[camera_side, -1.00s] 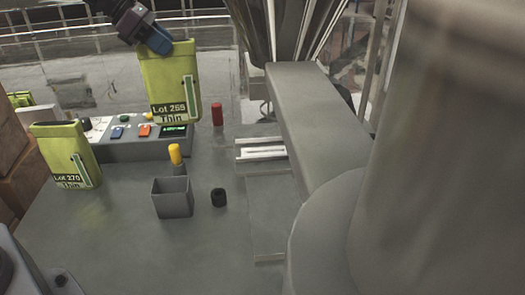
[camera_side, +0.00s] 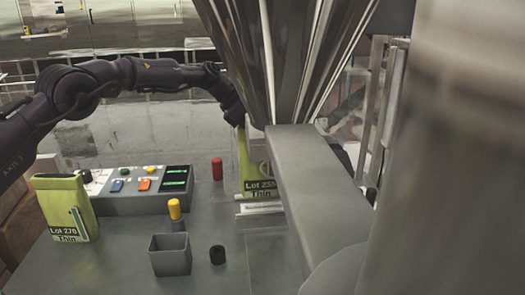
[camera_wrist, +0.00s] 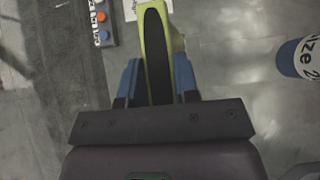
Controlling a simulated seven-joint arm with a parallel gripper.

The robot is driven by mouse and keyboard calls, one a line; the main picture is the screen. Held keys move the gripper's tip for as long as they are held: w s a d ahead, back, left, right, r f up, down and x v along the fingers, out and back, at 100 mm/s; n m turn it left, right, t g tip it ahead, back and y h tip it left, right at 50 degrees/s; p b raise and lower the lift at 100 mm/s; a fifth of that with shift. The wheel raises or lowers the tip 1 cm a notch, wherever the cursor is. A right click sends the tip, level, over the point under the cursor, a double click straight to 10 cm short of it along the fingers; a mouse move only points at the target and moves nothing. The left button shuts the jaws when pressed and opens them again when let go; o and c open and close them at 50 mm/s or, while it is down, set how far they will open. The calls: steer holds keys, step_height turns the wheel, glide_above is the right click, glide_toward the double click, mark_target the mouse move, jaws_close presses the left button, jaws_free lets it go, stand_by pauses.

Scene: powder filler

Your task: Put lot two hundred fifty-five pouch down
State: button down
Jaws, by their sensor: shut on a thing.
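The lot 255 pouch (camera_side: 243,168) is yellow-green with a dark label reading "Lot 255 Thin". It stands upright under the steel hopper, low over the pale metal plate (camera_side: 258,208). I cannot tell whether its bottom touches the plate. Its right part is hidden behind the grey beam. My gripper (camera_side: 237,120) is shut on its top edge, beside the hopper. In the wrist view, the blue fingers of my gripper (camera_wrist: 158,82) pinch the pouch (camera_wrist: 174,38), whose dark opening faces the camera.
The steel hopper (camera_side: 285,60) and grey beam (camera_side: 308,180) crowd the pouch's right. A lot 270 pouch (camera_side: 65,205) stands at left before the control box (camera_side: 140,200). A red cylinder (camera_side: 217,169), yellow-topped post (camera_side: 174,208), square cup (camera_side: 170,255) and black knob (camera_side: 217,254) stand nearby.

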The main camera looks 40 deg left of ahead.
steer(key=shift+f, duration=2.05)
steer(key=shift+f, duration=0.2)
steer(key=c, duration=0.9)
jaws_free()
steer(key=shift+o, duration=0.2)
